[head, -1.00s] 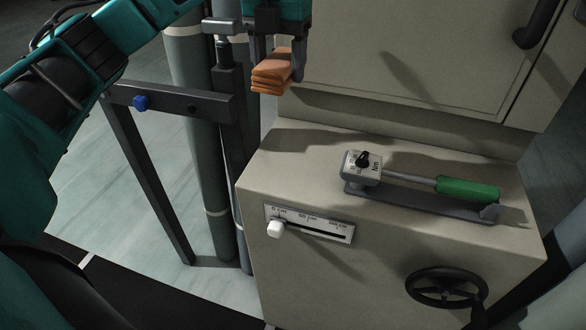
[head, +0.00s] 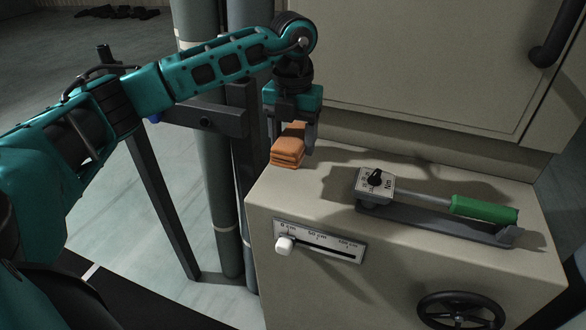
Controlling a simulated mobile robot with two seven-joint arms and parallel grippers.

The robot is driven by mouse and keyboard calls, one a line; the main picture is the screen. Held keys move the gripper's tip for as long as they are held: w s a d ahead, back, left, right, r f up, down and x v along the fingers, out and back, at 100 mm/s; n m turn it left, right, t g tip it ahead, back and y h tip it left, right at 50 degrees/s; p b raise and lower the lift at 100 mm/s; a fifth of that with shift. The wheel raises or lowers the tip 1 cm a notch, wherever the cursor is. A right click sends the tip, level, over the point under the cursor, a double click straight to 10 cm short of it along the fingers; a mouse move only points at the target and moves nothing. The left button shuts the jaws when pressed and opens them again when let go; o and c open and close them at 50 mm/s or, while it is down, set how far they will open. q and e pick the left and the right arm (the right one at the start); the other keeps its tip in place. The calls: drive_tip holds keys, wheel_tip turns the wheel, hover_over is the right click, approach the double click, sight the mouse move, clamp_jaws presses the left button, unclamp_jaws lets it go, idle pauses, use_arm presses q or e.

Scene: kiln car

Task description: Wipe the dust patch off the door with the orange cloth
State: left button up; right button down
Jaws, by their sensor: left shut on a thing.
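The orange cloth (head: 288,152) is a folded pad at the left end of the beige ledge. My left gripper (head: 294,135) points down and is shut on it. The cloth is at or just above the ledge top; I cannot tell whether it touches. The beige door (head: 430,60) is behind and to the right of the gripper, with a dark handle (head: 553,45) at the upper right. I see no clear dust patch on the visible part of the door. My right gripper is not in view.
A torque tool with a green grip (head: 484,209) lies in a grey holder on the ledge (head: 330,205). The ledge front carries a slider scale (head: 318,240) and a black handwheel (head: 460,310). Grey pipes (head: 212,150) and a dark bracket (head: 205,117) stand at the left.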

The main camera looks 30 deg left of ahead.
sight(293, 180)
use_arm(q)
wheel_tip(293, 180, down, 3)
drive_tip(key=shift+r, duration=0.1)
wheel_tip(293, 180, down, 4)
drive_tip(key=shift+f, duration=0.2)
drive_tip(key=shift+f, duration=0.2)
drive_tip(key=o, duration=0.5)
drive_tip(key=shift+f, duration=0.1)
drive_tip(key=o, duration=0.4)
drive_tip(key=shift+o, duration=0.2)
